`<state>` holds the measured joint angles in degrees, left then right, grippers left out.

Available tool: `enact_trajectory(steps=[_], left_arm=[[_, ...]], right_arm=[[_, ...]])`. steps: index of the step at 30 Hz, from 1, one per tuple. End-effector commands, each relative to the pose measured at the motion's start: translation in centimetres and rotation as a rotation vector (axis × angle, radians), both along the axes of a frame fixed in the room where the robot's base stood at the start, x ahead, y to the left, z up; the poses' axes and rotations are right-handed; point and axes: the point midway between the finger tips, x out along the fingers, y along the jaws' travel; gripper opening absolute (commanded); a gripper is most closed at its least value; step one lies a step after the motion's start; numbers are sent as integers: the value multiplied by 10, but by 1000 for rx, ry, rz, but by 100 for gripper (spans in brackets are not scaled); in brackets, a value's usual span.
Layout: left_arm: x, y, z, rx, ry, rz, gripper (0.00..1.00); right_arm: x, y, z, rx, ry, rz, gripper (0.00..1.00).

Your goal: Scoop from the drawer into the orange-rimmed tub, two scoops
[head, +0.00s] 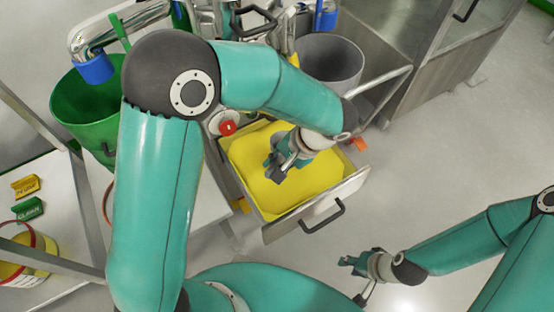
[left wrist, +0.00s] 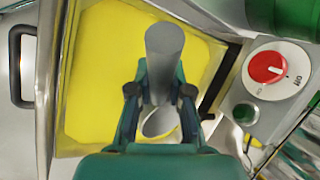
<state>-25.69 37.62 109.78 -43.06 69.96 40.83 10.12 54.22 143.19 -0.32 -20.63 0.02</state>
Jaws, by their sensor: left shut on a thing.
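The drawer (head: 348,187) is pulled out, with yellow material (head: 312,178) filling it; its rim also shows in the left wrist view (left wrist: 47,95). My left gripper (head: 275,168) is over the drawer, shut on a grey scoop (left wrist: 165,62) whose round handle stands between the fingers. A pale rounded part shows below the handle; whether the scoop touches the material or holds any I cannot tell. An orange rim (head: 106,203), perhaps the tub's, shows at the left, mostly hidden by my left arm. My right gripper (head: 356,277) looks open and empty over the floor.
A red knob (head: 228,127) on a panel is beside the drawer. A green bin (head: 88,108) and a grey bin (head: 330,60) stand behind. A yellow tub with a red rim (head: 50,243) and small yellow and green signs (head: 28,207) are at the left. The right floor is clear.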

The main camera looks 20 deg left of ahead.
Motion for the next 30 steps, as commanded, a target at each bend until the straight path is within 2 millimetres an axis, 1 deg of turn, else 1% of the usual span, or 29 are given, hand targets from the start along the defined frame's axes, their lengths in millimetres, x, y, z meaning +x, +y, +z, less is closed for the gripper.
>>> enact_trajectory(steps=[1,24,30], left_arm=[[0,0,-6,0,5,1,0],[2,1,-60,-5,78,5,0],[10,2,-72,-5,75,4,0]], right_arm=[[0,0,-3,0,0,0,39],[0,0,-27,0,0,0,39],[0,0,-33,0,0,0,39]])
